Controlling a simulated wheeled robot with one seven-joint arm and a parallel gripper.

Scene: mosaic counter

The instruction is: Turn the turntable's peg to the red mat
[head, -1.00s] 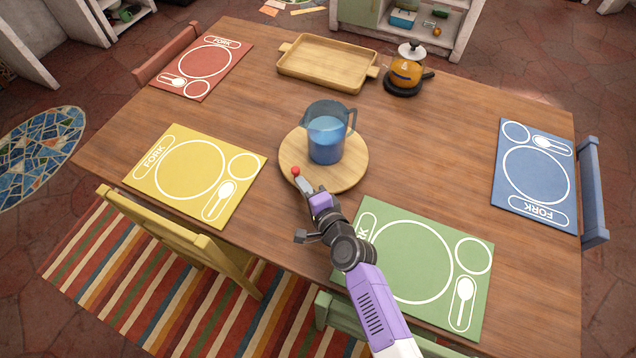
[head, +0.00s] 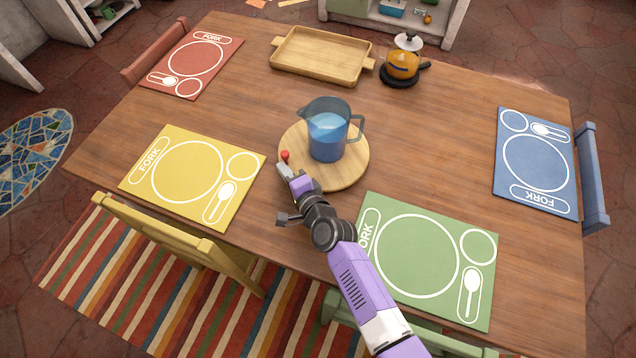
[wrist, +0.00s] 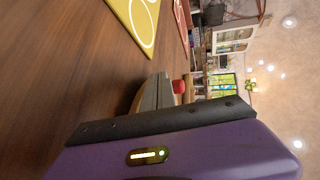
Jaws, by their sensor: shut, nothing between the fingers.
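The round wooden turntable (head: 350,172) stands mid-table. Its red-topped peg (head: 285,155) is at its left edge; the red top also shows in the wrist view (wrist: 179,86). The red mat (head: 172,79) lies at the table's far left corner, beyond the peg. My gripper (head: 283,170) is shut and empty, its tip right at the near side of the peg. In the wrist view the shut fingers (wrist: 160,92) cover the lower part of the peg, so I cannot tell if they touch it.
A pitcher of blue liquid (head: 327,134) stands on the turntable. The yellow mat (head: 152,183) lies left, the green mat (head: 380,283) near right, the blue mat (head: 505,185) far right. A wooden tray (head: 277,67) and a kettle (head: 402,64) stand at the back.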

